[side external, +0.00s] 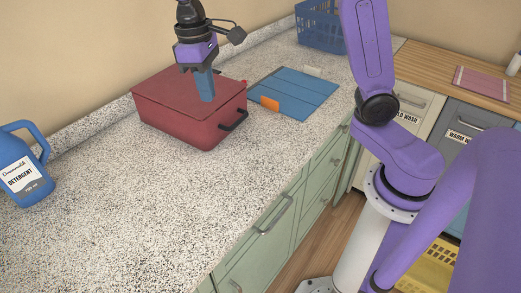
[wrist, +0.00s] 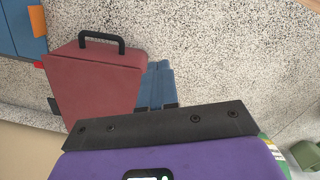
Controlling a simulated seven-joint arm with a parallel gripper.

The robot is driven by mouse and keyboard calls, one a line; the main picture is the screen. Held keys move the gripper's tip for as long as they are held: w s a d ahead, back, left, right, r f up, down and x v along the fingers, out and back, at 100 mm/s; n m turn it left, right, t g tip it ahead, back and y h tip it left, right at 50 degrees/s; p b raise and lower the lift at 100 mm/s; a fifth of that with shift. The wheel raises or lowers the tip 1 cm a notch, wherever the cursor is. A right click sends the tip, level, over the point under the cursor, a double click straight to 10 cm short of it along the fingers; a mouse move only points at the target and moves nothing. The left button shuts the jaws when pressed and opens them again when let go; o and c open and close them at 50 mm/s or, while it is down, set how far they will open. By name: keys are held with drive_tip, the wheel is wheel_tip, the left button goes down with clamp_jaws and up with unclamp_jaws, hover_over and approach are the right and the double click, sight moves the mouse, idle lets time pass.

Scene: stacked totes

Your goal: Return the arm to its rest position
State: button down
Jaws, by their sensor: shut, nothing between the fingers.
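My gripper (side external: 205,88) has blue fingers pointing down and is shut with nothing between them. In the side external view it shows in front of the red lidded tote (side external: 190,104); whether it touches the tote cannot be told. In the wrist view my gripper (wrist: 156,75) shows beside the red tote (wrist: 95,85), over the speckled counter. The tote's lid is on, and a black handle (side external: 234,121) sticks out from its side.
A blue flat panel (side external: 295,90) with an orange tag (side external: 270,104) lies behind the tote. A blue basket (side external: 318,28) stands farther back. A blue detergent jug (side external: 22,170) stands at the left. The speckled counter (side external: 130,220) is clear in front.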

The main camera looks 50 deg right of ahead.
drive_tip(key=s+d+f+n, duration=0.2)
drive_tip(key=s, duration=0.6)
drive_tip(key=s+d+f+n, duration=0.2)
drive_tip(key=s+d+n, duration=0.1)
drive_tip(key=s, duration=0.6)
drive_tip(key=s+d+f+n+t, duration=0.1)
drive_tip(key=s+d+f+n, duration=0.1)
drive_tip(key=s, duration=0.6)
drive_tip(key=shift+s+d+f+y, duration=0.25)
drive_tip(key=shift+d+f+y, duration=0.05)
drive_tip(key=shift+d, duration=0.45)
